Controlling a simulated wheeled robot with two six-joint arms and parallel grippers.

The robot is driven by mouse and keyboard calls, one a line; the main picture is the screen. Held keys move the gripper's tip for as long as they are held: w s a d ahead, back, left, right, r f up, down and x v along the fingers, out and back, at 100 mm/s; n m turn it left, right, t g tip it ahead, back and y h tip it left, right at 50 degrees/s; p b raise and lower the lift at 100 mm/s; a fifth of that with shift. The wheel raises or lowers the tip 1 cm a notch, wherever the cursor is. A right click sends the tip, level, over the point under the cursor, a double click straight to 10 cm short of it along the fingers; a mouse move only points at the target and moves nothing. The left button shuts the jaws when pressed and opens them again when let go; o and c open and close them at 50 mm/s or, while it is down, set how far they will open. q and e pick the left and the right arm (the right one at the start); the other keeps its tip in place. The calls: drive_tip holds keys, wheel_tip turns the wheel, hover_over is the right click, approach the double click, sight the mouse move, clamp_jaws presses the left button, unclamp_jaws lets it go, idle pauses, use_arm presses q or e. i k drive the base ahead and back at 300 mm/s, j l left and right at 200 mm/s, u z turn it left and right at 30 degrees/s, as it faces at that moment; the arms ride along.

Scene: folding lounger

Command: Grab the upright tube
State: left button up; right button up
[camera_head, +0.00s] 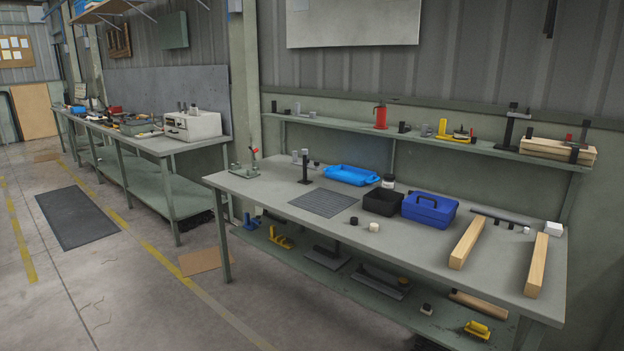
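Neither of my grippers is in the head view. No lounger shows. I cannot tell for certain which thing is the upright tube. A slim black upright post (305,168) stands on a small dark base on the near workbench (255,190), left of the middle. A red upright cylinder (380,117) stands on the wall shelf (345,125). Short grey cylinders (295,156) stand on the bench behind the post. Nothing is near these things except other bench items.
A blue tray (351,175), black bin (383,201), blue toolbox (429,210) and two wooden beams (467,243) lie on the near bench. A second bench (165,145) stands at the back left. The floor (120,270) at left is mostly clear, with a dark mat (78,216).

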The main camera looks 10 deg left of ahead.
sight(306, 181)
drive_tip(key=i+j+u, duration=0.1)
drive_tip(key=i+u, duration=0.15)
drive_tip(key=i, duration=0.35)
drive_tip(key=i+u, duration=0.3)
drive_tip(key=i, duration=0.3)
